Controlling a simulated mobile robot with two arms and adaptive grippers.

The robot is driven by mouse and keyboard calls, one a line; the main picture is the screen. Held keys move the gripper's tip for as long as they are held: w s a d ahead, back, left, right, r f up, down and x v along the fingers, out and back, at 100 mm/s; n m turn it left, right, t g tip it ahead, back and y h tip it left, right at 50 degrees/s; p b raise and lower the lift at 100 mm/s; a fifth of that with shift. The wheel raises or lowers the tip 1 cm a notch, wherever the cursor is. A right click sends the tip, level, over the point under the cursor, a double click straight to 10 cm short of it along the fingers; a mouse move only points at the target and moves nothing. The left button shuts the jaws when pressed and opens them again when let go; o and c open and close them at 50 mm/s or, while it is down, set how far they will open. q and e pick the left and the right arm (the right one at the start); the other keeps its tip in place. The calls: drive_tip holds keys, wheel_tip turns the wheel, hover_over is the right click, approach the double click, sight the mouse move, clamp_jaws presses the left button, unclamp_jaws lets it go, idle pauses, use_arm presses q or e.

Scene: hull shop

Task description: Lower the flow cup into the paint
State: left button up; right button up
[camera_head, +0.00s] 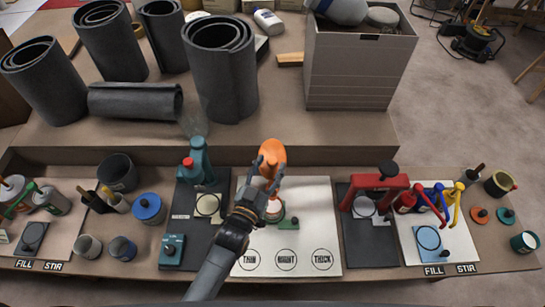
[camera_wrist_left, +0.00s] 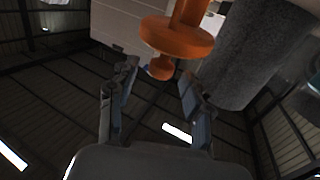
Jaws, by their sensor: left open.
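An orange rounded piece (camera_head: 271,151) stands at the middle station, just beyond my left gripper (camera_head: 268,170). In the left wrist view, an orange flange with a small round knob (camera_wrist_left: 177,38) shows ahead of my left gripper (camera_wrist_left: 158,76), whose two fingers are spread apart. The fingers hold nothing that I can see. A pale and reddish round part (camera_head: 273,208) with a green base (camera_head: 288,222) sits beside the gripper, partly hidden by it. I cannot tell which part is the flow cup, and no paint surface is clear. My right gripper is not in view.
A white board (camera_head: 318,235) marked THIN, RIGHT and THICK lies under my left arm. A teal device (camera_head: 198,165) stands left, a red press-like device (camera_head: 374,187) right. Grey rolls and a large bin (camera_head: 358,65) stand behind.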

use_arm(q)
drive_tip(key=shift+x, duration=1.3)
clamp_jaws()
